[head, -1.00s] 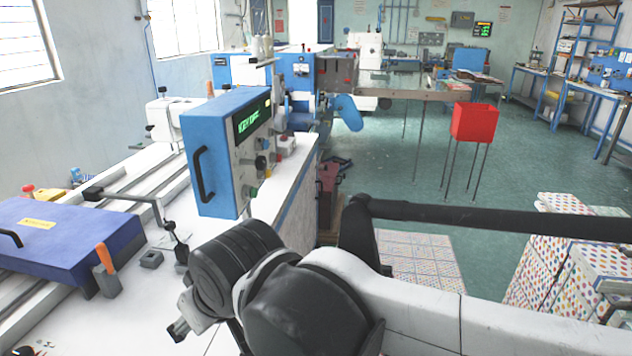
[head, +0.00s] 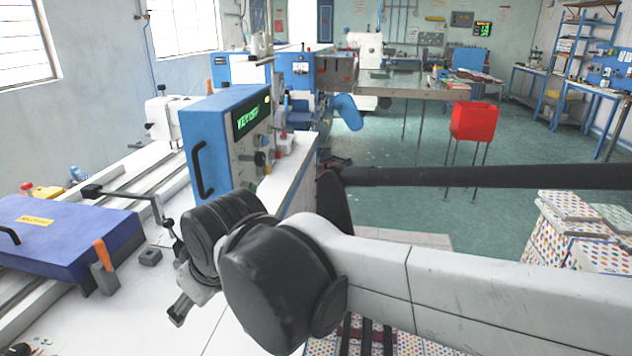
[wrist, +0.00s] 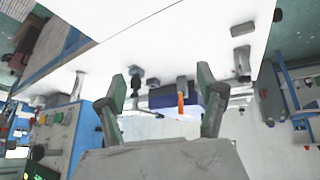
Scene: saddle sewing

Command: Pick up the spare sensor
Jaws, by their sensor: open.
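No part is clearly marked as the spare sensor, and I cannot tell which one it is. A small grey block (head: 150,257) lies on the white table beside an orange-and-grey part (head: 104,266). The orange part also shows in the wrist view (wrist: 181,98). A dark bracket (head: 140,200) stands behind them. My gripper (head: 181,308) is above the table, to the right of the small block in the head view, partly hidden by my wrist. In the wrist view its two fingers (wrist: 162,82) are spread apart with nothing held between them.
A blue control box (head: 212,140) with a green display stands behind my wrist. A blue-purple cover (head: 62,235) lies at the left on the machine. Small grey parts (wrist: 242,62) lie on the white table (wrist: 175,45). The table's front middle is mostly clear.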

